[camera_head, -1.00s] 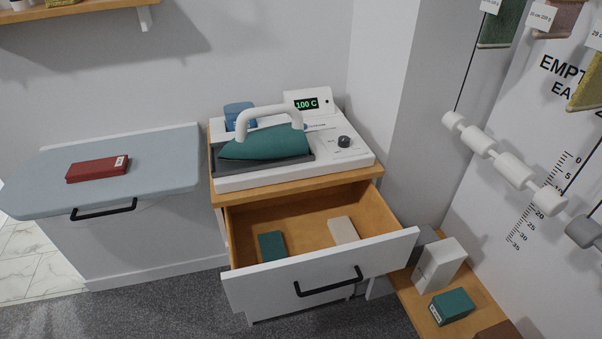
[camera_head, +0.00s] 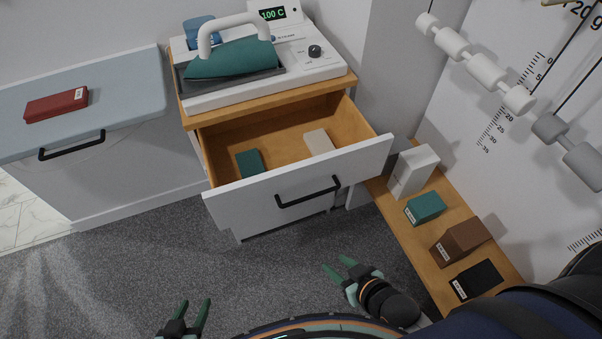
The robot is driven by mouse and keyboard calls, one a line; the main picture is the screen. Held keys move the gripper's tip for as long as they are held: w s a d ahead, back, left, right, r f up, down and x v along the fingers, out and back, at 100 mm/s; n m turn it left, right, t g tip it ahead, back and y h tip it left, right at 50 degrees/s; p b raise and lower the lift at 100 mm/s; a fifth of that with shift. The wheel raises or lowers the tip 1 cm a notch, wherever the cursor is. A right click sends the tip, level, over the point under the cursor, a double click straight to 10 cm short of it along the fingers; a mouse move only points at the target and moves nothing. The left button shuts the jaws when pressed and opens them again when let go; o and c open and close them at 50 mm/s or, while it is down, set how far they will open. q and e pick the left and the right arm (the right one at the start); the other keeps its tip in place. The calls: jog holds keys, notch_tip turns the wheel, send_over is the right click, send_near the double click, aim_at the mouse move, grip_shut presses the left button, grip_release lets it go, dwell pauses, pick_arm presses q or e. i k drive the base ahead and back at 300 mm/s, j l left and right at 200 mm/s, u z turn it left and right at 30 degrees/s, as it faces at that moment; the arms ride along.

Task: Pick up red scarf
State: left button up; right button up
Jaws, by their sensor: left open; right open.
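The red scarf (camera_head: 57,105) appears as a flat, folded red block with a small white tag. It lies on the blue-grey ironing surface (camera_head: 120,90) at the upper left. My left gripper (camera_head: 196,303) is at the bottom edge, low over the carpet, open and empty. It is well apart from the scarf, to its lower right. My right gripper (camera_head: 337,265) is open and empty in front of the drawer, further from the scarf.
An open drawer (camera_head: 375,154) juts out, holding a green block (camera_head: 249,162) and a cream block (camera_head: 318,142). Above it stands a green iron (camera_head: 235,60) on a white station. A wooden shelf (camera_head: 402,228) with several blocks is at right. Carpet (camera_head: 120,270) in front is clear.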

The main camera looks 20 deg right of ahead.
aim_at(57, 104)
jog(key=i+j+u, duration=0.1)
jog(key=j+u, duration=0.15)
jog(key=u, duration=0.2)
jog(key=i+j+u, duration=0.15)
jog(key=u, duration=0.35)
jog(key=i+j, duration=0.05)
jog(key=j, duration=0.05)
